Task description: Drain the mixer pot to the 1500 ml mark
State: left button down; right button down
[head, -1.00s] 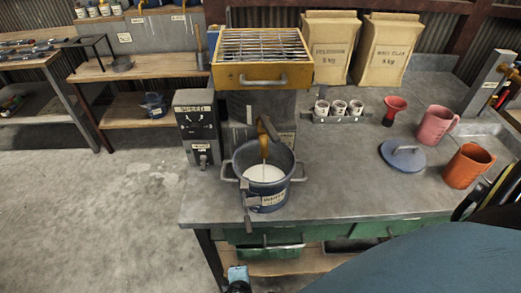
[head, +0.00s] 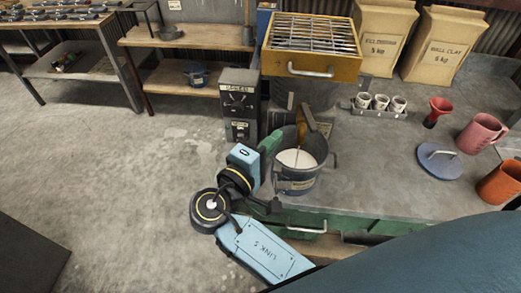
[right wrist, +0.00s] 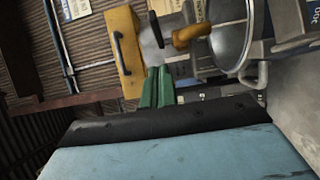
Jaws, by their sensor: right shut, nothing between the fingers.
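The mixer pot (head: 318,176) is a dark blue-grey pot with side handles and a pale label. It stands upright near the bench's front edge, with white liquid (head: 297,158) inside. A brown spout-like part (head: 303,124) hangs over it, with a thin brownish strand down to the liquid. My right gripper (head: 272,141) has green fingers and is shut and empty at the pot's left rim. In the right wrist view its fingers (right wrist: 157,86) are together, with the pot to the right. No volume mark is readable. My left gripper is out of view.
A grey control box labelled SPEED (head: 238,103) stands just left of the pot, and a yellow grated box (head: 312,68) is behind. A blue lid (head: 438,162), pink jug (head: 481,134), orange jug (head: 501,183) and red funnel (head: 437,111) are on the right. Bench between is clear.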

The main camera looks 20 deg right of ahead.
aim_at(307, 122)
jog(key=d, duration=0.1)
jog(key=d+p, duration=0.1)
jog(key=d, duration=0.3)
jog(key=shift+w+d, duration=0.15)
jog(key=shift+w, duration=0.2)
jog(key=shift+s+d+p, duration=0.1)
jog(key=shift+d+p, duration=0.2)
jog(key=shift+d, duration=0.15)
jog(key=shift+d, duration=0.1)
